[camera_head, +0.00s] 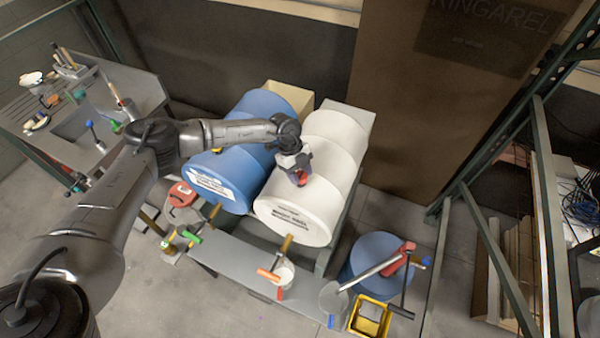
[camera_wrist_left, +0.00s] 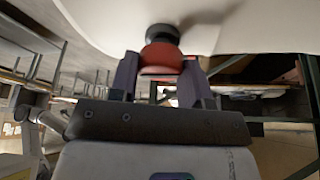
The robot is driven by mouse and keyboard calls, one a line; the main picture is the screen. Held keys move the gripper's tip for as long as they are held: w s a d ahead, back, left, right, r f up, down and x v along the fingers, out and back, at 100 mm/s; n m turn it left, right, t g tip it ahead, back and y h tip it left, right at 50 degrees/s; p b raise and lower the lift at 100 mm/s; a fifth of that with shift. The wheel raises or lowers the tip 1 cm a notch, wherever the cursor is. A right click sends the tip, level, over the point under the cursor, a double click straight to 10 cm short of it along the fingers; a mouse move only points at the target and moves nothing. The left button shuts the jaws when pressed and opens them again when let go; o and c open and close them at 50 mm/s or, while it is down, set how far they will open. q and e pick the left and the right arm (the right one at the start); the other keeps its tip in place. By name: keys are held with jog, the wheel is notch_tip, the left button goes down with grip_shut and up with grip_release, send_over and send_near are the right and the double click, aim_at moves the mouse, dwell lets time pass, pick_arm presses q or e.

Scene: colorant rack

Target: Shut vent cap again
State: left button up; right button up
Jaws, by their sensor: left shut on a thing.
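The vent cap is red with a black part; it shows in the left wrist view (camera_wrist_left: 160,57) between my fingers, its black side against the white drum. In the head view only a bit of red (camera_head: 303,179) shows at my fingertips. The white drum (camera_head: 318,198) lies on its side on a rack, the cap on its upper surface near the labelled front end. My left gripper (camera_head: 299,173) reaches over the blue drum and is shut on the cap; it also shows in the left wrist view (camera_wrist_left: 160,73). The cap's seat is mostly hidden. My right gripper is not in view.
A blue drum (camera_head: 225,178) lies left of the white one, under my left arm. A grey shelf (camera_head: 250,265) with a small white bucket (camera_head: 284,273) is in front. A blue barrel (camera_head: 372,255) stands front right. A workbench (camera_head: 140,85) is at the left.

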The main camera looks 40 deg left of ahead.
pick_arm(q)
jog(key=shift+m, duration=0.3)
jog(key=shift+c, duration=0.3)
jog(key=m, duration=0.2)
jog(key=m+g+b, duration=0.1)
jog(key=shift+w+f+m+g+y+b, duration=0.1)
jog(key=shift+w+m+g+y+b, duration=0.05)
jog(key=shift+m+g+y+b, duration=0.2)
jog(key=m+g+y+b, duration=0.1)
jog(key=m+b, duration=0.1)
jog(key=m, duration=0.2)
jog(key=shift+d+m, duration=0.1)
jog(key=shift+m, duration=0.15)
jog(key=m+y+b, duration=0.1)
jog(key=m, duration=0.1)
jog(key=m+g+b, duration=0.1)
jog(key=m, duration=0.1)
jog(key=shift+m+y, duration=0.3)
jog(key=shift+y, duration=0.05)
jog(key=m+y+b, duration=0.1)
jog(key=m+b, duration=0.1)
jog(key=m, duration=0.1)
jog(key=shift+d, duration=0.1)
jog(key=shift+m+g+y+b, duration=0.25)
jog(key=shift+m+y+b, duration=0.05)
jog(key=shift+m, duration=0.4)
